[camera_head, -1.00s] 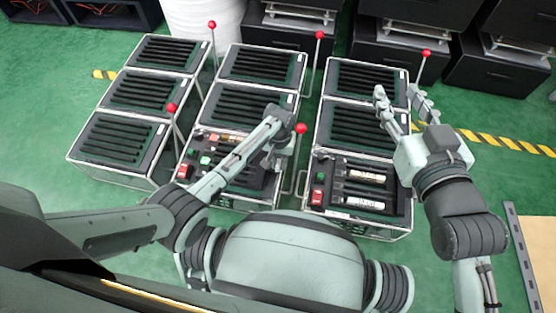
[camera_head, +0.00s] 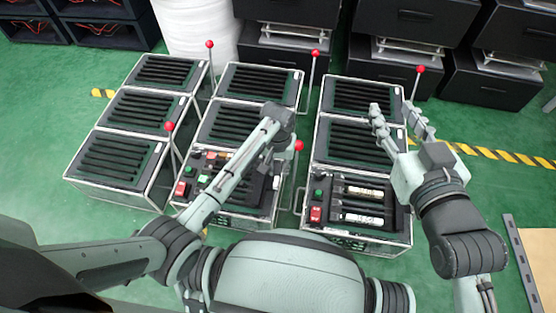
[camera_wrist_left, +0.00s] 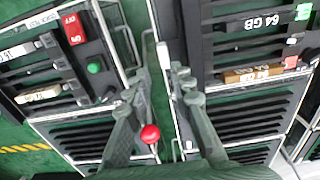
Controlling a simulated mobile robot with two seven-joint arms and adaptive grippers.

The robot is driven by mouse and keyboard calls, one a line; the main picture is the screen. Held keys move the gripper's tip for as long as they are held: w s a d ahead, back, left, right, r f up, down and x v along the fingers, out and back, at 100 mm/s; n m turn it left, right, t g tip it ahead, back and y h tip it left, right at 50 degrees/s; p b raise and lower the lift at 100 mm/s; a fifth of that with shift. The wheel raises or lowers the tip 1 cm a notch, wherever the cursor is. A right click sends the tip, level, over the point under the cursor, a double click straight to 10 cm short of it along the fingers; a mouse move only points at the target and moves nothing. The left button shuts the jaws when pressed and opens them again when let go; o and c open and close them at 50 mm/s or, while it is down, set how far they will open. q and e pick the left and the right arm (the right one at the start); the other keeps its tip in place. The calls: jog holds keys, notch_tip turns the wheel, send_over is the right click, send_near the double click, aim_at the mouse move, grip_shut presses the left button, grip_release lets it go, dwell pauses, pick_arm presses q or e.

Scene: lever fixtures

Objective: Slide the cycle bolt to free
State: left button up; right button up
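Several levers with red ball knobs stand among the racks; no label shows which one is the cycle bolt. One red knob (camera_head: 298,146) is beside my left gripper (camera_head: 284,128), in the gap between the middle and right racks. In the left wrist view the fingers of my left gripper (camera_wrist_left: 158,80) are spread apart. The same red knob (camera_wrist_left: 150,134) and its thin rod appear between them, with no clear contact. In the head view my left fingers are mostly hidden by the hand. My right gripper (camera_head: 401,122) is open and empty at the right rack's right side.
The middle rack's near unit (camera_head: 243,205) and the right rack's near unit (camera_head: 352,232) carry buttons and labelled modules. The left rack (camera_head: 120,160) has slotted tops. Other red knobs stand at the back (camera_head: 315,53) and the left (camera_head: 168,126). Green floor is open at right.

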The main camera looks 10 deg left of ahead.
pick_arm(q)
notch_tip(320, 180, up, 5)
jog(key=shift+f, duration=0.1)
jog(key=shift+s, duration=0.1)
dwell(0.6)
